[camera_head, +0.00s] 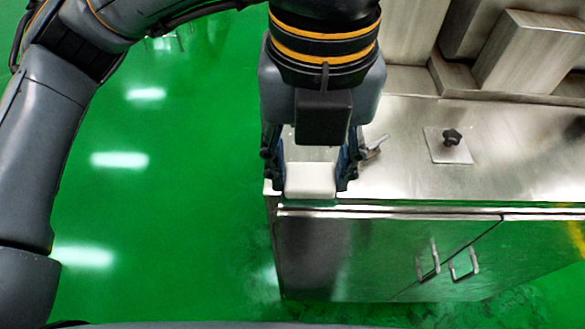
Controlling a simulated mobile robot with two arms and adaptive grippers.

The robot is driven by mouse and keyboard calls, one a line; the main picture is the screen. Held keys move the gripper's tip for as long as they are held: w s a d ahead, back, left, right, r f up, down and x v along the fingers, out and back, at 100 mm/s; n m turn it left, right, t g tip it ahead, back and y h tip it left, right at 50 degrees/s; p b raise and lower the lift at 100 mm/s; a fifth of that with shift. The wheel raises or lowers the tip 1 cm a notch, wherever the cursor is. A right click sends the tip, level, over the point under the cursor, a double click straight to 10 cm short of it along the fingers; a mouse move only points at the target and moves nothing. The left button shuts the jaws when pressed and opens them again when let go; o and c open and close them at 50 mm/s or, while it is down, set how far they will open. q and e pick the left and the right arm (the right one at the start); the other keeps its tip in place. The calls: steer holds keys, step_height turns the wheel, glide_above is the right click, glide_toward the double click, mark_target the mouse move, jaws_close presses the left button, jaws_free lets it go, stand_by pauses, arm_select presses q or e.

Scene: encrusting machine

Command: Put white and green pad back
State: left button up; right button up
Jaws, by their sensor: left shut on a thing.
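The white and green pad (310,180) is in the head view at the left front corner of the steel counter (400,180). My left gripper (310,165) points down and is shut on the pad, one finger on each side. I cannot tell whether the pad touches the counter or is held just above it. The gripper's body hides the back part of the pad. My right gripper is not in view.
A black knob on a square plate (436,154) and a small metal lever (376,146) are on the counter to the right. Steel machine boxes (530,55) stand at the back right. Cabinet doors with handles (463,264) are below. Green floor (170,220) lies open at left.

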arm_select(q)
steer(key=shift+w+a+f, duration=0.15)
steer(key=shift+w, duration=0.1)
steer(key=w+f+p, duration=0.1)
steer(key=w+f, duration=0.1)
steer(key=w, duration=0.2)
steer(key=w+f+p, duration=0.1)
steer(key=w+f, duration=0.2)
steer(key=w, duration=0.1)
steer(key=w+f+p, duration=0.1)
steer(key=w+f, duration=0.2)
steer(key=w, duration=0.1)
steer(key=shift+a+f, duration=0.1)
steer(key=shift+a, duration=0.15)
steer(key=shift+w+f+p, duration=0.3)
steer(key=shift+w+f, duration=0.1)
steer(key=shift+f, duration=0.1)
step_height(320, 180, down, 2)
steer(key=shift+w+f+p, duration=0.15)
steer(key=shift+f+p, duration=0.05)
steer(key=shift+p, duration=0.45)
steer(key=shift+f, duration=0.55)
steer(key=o, duration=1.1)
steer(key=shift+f, duration=0.15)
